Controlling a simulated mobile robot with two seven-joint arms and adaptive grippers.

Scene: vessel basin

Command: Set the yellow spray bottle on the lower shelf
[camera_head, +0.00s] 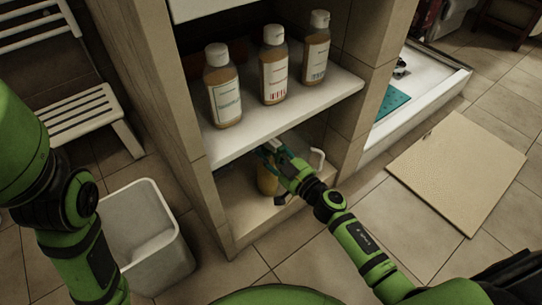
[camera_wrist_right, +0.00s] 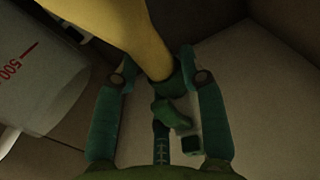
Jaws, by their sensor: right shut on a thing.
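The yellow spray bottle (camera_head: 267,181) is inside the low compartment of the tiled shelf unit, under the white middle shelf (camera_head: 290,112). My right gripper (camera_head: 272,150) reaches into this compartment and is shut on the bottle's upper part. In the right wrist view the bottle's yellow body (camera_wrist_right: 135,28) runs between the teal fingers of the gripper (camera_wrist_right: 157,72), with its green spray head towards the palm. The bottle's base is in shadow, and I cannot tell whether it touches the lower shelf (camera_head: 239,207). My left arm shows at the left, but its gripper is out of view.
A white jug (camera_wrist_right: 38,75) with red markings is close beside the bottle; its handle (camera_head: 317,159) shows in the head view. Three amber bottles (camera_head: 273,66) stand on the middle shelf above. A white bin (camera_head: 147,240) stands left, and a beige mat (camera_head: 457,172) lies right.

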